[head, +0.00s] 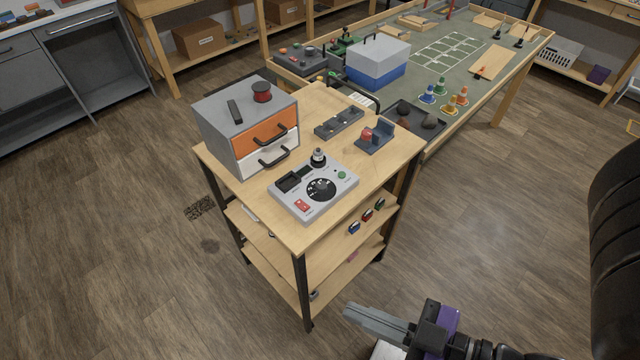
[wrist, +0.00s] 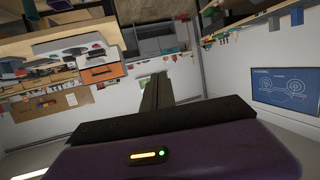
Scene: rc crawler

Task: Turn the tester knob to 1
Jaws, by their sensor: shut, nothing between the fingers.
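The tester (head: 312,187) is a light grey box on the top of the wooden cart. Its round black dial knob (head: 321,189) has white markings around it, too small to read. A red switch (head: 302,205) and a green button (head: 342,175) sit on the same panel, and a dark slot (head: 289,182) is at its left. My gripper (head: 347,312) is at the bottom right of the head view, in front of the cart, lower in the picture than the tester and well apart from it. Its fingers are together and empty. In the wrist view the fingers (wrist: 156,92) point away from the cart top.
A grey cabinet (head: 217,128) with orange and white drawers stands behind the tester on the cart. Grey holders (head: 338,122) lie behind it. A small black-and-white part (head: 318,157) stands at the tester's back edge. Open floor (head: 150,270) lies left of the cart.

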